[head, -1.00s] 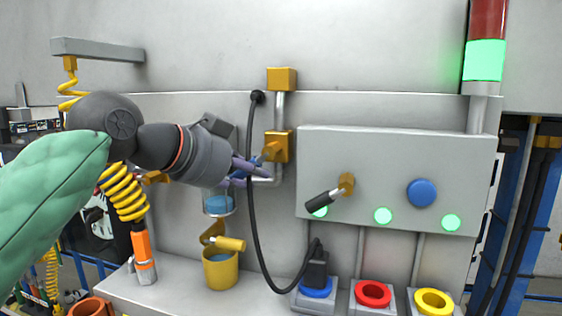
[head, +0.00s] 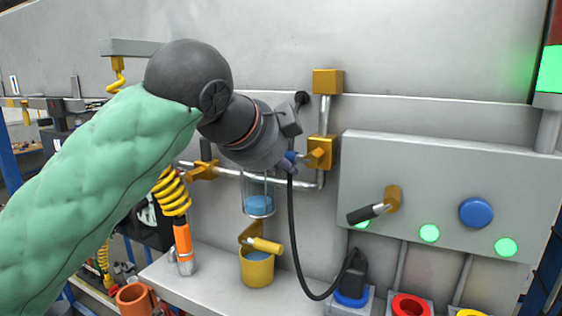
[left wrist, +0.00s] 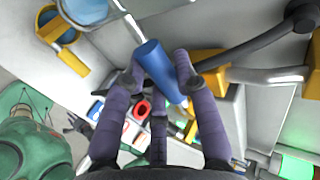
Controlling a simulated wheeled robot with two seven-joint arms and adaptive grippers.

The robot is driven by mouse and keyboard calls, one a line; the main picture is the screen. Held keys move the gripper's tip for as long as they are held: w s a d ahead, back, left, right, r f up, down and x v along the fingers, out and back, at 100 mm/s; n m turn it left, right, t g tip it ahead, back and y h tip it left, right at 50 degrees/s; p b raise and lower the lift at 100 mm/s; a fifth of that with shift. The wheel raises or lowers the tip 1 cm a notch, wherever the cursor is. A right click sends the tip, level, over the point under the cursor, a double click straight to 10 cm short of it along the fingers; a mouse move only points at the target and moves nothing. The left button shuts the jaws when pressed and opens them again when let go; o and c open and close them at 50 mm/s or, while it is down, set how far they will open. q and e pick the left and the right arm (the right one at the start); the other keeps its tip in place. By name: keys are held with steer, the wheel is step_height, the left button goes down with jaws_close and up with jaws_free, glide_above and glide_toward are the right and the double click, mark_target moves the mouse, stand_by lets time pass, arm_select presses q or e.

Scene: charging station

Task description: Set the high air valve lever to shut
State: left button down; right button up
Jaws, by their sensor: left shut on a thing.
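The high air valve (head: 321,153) is a yellow block on the metal pipe, and its lever has a blue handle (head: 291,158). My left gripper (head: 286,163) reaches the lever from the left and is shut on the handle. The gripper's wrist hides part of the lever in the head view. In the left wrist view the blue handle (left wrist: 160,70) lies between the purple fingers of my left gripper (left wrist: 158,72), beside the yellow valve body (left wrist: 208,75). My right gripper is not seen.
A black cable (head: 294,230) hangs close beside the gripper. A glass bowl with blue liquid (head: 259,205) is just below. A control box (head: 450,180) with a black-handled lever (head: 367,213) and blue button (head: 476,213) is on the right. A yellow cup (head: 257,268) stands on the shelf.

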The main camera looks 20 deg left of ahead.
arm_select(q)
steer(key=shift+f, duration=0.15)
stand_by(0.3)
steer(key=c, duration=1)
jaws_free()
steer(key=shift+o, duration=0.4)
steer(key=shift+w, duration=0.15)
steer(key=v, duration=1.2)
